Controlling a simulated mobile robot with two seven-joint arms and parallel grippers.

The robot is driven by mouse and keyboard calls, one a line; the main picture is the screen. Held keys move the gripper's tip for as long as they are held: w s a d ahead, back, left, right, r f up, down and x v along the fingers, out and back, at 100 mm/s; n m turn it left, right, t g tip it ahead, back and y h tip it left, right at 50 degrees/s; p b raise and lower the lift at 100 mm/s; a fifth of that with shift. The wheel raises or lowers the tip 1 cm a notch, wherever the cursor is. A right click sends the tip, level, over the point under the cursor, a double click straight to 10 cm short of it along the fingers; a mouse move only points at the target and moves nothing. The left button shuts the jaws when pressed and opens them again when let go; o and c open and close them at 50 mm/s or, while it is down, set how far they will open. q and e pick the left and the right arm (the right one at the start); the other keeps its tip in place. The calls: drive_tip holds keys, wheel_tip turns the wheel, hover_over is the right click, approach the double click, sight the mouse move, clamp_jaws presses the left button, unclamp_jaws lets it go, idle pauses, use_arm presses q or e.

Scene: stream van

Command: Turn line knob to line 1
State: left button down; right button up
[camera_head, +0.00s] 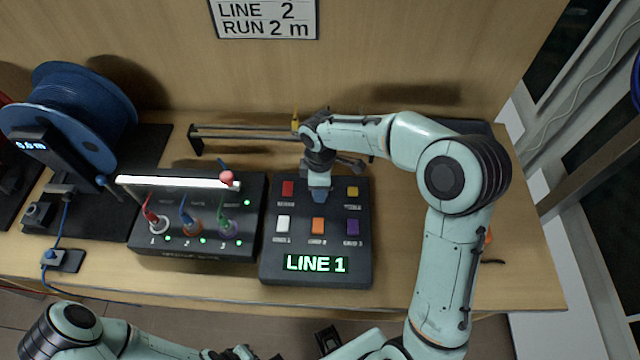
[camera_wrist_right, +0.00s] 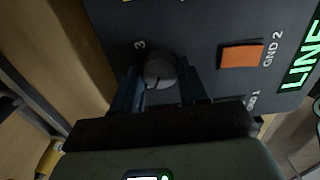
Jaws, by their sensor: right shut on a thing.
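The line knob (camera_wrist_right: 158,72) is a grey round knob on the dark control box (camera_head: 268,262). In the wrist view a printed "3" is beside it. My right gripper (camera_head: 319,194) reaches down to the top middle of the box and is shut on the knob, one finger on each side. In the head view the gripper hides the knob, so its pointer cannot be read there. The box's display (camera_head: 316,264) reads "LINE 1" in green. My left arm is low at the bottom left of the head view; its jaw state is unclear.
Red, yellow, white, orange and purple buttons surround the knob. Left of the box stands a panel (camera_head: 190,252) with three coloured toggle levers under a lit bar. A blue cable spool (camera_head: 80,100) is at far left. The wall sign (camera_head: 265,18) reads "LINE 2, RUN 2 m".

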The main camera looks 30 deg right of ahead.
idle(0.3)
drive_tip(key=o, duration=1)
drive_tip(key=shift+o, duration=0.2)
use_arm(q)
drive_tip(key=shift+w+r+p, duration=0.6)
drive_tip(key=shift+r+p, duration=0.15)
drive_tip(key=shift+r, duration=0.2)
use_arm(e)
wheel_tip(320, 180, up, 14)
drive_tip(key=shift+f, duration=0.25)
